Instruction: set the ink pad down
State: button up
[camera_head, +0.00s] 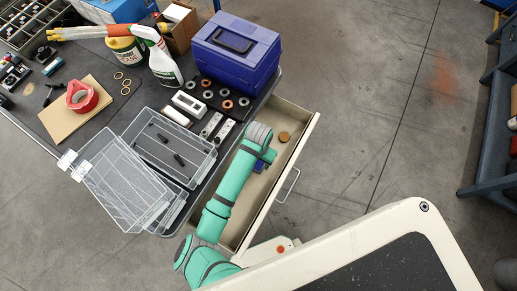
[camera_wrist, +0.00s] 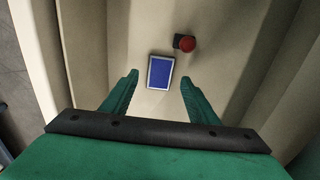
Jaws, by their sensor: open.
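The ink pad (camera_wrist: 160,72) is a small blue rectangle with a pale rim. It lies flat, apparently on the floor of the open drawer (camera_head: 297,160). In the head view, a bit of blue (camera_head: 259,167) shows beside my gripper, partly covered by it. My gripper (camera_wrist: 159,79) is open, pointing down into the drawer; it also shows in the head view (camera_head: 267,155). Its fingertips stand to the left and right of the pad, with a visible gap on each side. Nothing is held.
A red round knob on a dark base (camera_wrist: 187,44) stands just beyond the pad. A brown round thing (camera_head: 284,136) lies in the drawer. The drawer walls are close on both sides. The bench holds a blue toolbox (camera_head: 236,55) and a clear bin (camera_head: 170,145).

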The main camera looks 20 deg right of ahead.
aim_at(259, 165)
notch_tip(259, 165, up, 9)
jog(key=w+d+r+n+t+h, duration=0.1)
jog(key=w+d+r+t+h, duration=0.15)
jog(key=d+r, duration=0.45)
jog(key=w+d+r+n+t+h, duration=0.15)
jog(key=d+h, duration=0.25)
jog(key=d, duration=0.7)
jog(key=w+d+r+n+t+h, duration=0.25)
jog(key=d+r+n+t, duration=0.2)
jog(key=r, duration=0.45)
jog(key=s+a+f+n+t+y, duration=0.35)
jog(key=s+a, duration=0.35)
jog(key=a, duration=0.3)
jog(key=s+a+f+n+t+y, duration=0.2)
jog(key=s+a+n+y, duration=0.15)
jog(key=s+a, duration=0.45)
jog(key=s+a+r+m+y, duration=0.1)
jog(key=s+a+r, duration=0.1)
jog(key=s+a, duration=0.4)
jog(key=s+a+r+m+t+y, duration=0.1)
jog(key=s+a, duration=0.4)
jog(key=a, duration=0.6)
jog(key=shift+s+a+r+m, duration=0.35)
jog(key=shift+r+m, duration=0.35)
jog(key=shift+m, duration=0.1)
